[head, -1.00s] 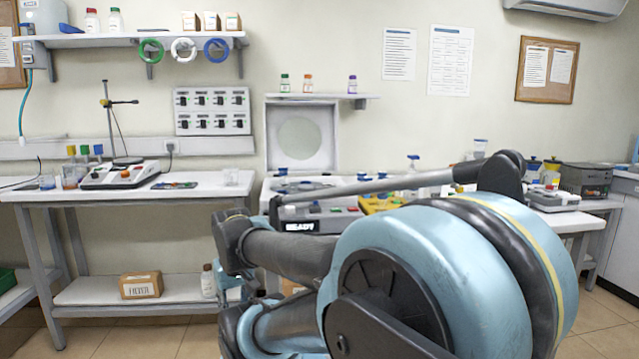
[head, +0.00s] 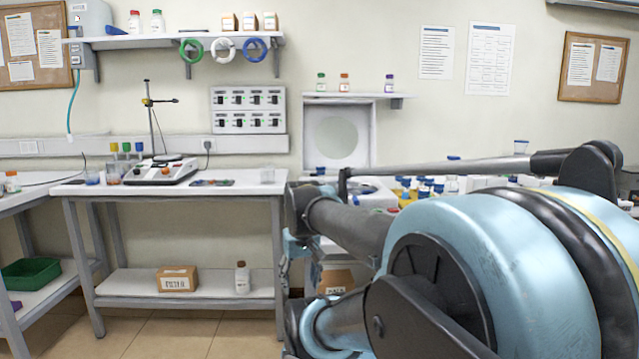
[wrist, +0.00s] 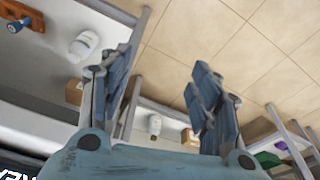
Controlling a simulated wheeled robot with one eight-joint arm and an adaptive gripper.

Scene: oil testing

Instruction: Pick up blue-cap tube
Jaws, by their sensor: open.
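In the head view, a blue-capped tube (head: 139,149) stands at the right of a short row on the left table, beside green-capped (head: 126,149) and yellow-capped (head: 114,150) ones. Several more blue caps (head: 424,187) show on the right bench, partly behind my arm. I cannot tell which is the task's tube. My gripper (wrist: 157,84) is open and empty in the wrist view, its fingers spread above the floor and a low shelf. A blue-topped item (wrist: 19,24) lies at the upper left of that view, away from the fingers.
A stirrer hotplate (head: 160,171) with a stand is on the left table (head: 225,183). A box (head: 178,280) and a bottle (head: 242,278) sit on its lower shelf. A green bin (head: 38,273) is at far left. The floor before the table is clear.

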